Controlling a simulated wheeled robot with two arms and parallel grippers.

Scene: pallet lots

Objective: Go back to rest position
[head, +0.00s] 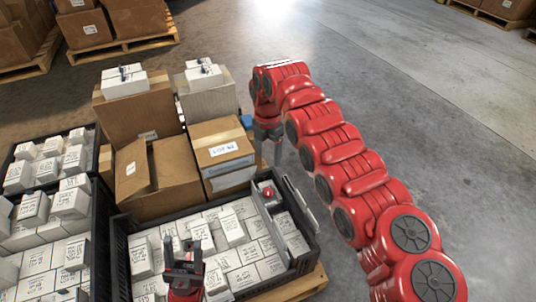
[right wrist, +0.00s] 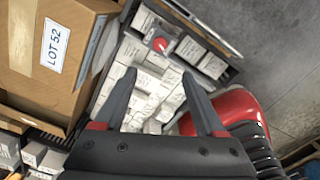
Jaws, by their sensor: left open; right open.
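My right arm reaches from the lower right up to the middle of the head view. Its gripper (head: 269,152) points down beside the LOT 52 box, past the far right corner of the near crate. In the right wrist view the right gripper (right wrist: 159,78) is open, with nothing between its fingers. My left gripper (head: 183,246) is open at the bottom of the head view, above the small white boxes in the near crate. I see nothing held in it.
The dark near crate (head: 311,238) holds many white boxes and a red-topped item (head: 268,192). The LOT 52 box (head: 222,152) and an open carton (head: 156,182) stand behind it. Another filled crate (head: 92,160) is at left. Floor at right is clear.

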